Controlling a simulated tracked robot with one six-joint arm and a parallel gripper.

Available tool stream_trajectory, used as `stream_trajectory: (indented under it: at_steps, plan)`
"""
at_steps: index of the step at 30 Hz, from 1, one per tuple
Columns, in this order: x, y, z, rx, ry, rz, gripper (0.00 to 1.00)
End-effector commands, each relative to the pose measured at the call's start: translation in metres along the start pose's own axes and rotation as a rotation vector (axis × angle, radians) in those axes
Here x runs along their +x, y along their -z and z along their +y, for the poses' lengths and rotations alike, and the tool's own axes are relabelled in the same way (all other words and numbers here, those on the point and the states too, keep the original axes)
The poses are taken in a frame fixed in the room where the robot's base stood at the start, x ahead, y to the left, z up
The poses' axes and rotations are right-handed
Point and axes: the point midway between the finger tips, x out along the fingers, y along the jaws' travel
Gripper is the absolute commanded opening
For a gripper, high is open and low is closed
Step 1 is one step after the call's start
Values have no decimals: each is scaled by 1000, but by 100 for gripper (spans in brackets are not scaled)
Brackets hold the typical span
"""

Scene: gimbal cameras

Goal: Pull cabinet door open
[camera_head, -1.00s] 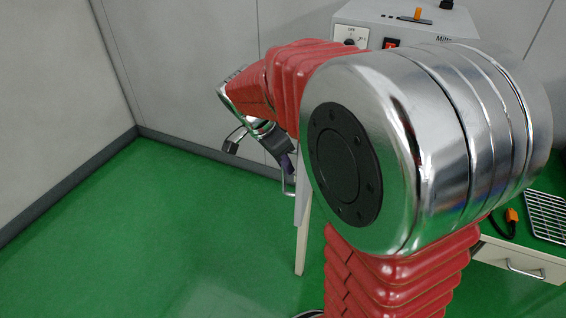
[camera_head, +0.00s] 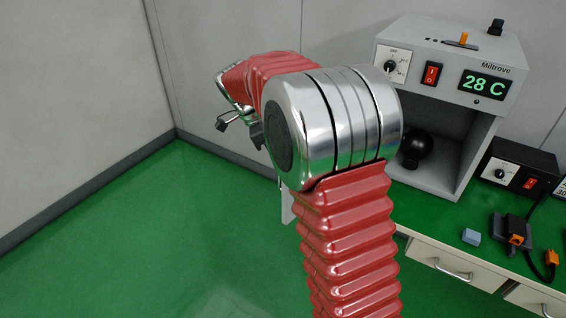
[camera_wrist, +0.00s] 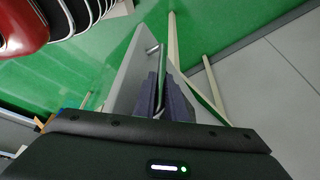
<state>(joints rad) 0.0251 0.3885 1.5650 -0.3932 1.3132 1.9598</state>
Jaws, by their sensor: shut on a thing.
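The grey cabinet labelled Miltrove (camera_head: 440,55) stands on the bench at right in the head view. Its front is open, and a black round object (camera_head: 416,146) shows inside. The door shows as a pale sliver (camera_head: 287,207), mostly behind my arm, swung out from the cabinet. In the wrist view the light grey door (camera_wrist: 131,72) carries a thin metal handle (camera_wrist: 161,62). My gripper (camera_wrist: 163,98) is shut on this handle, its dark purple fingers on either side. My arm hides the gripper's tips in the head view.
The bench has drawers with metal handles (camera_head: 452,271). Grey walls (camera_head: 75,110) stand at left and back. The green floor (camera_head: 130,240) at left is clear.

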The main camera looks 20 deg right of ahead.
Motion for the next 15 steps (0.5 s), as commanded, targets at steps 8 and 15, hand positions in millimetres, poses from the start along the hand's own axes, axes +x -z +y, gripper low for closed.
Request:
stream_trajectory:
  at_steps: [8,15]
  plan:
    - [-1,0,-1,4,-3,0,0]
    - [-1,0,-1,4,-3,0,18]
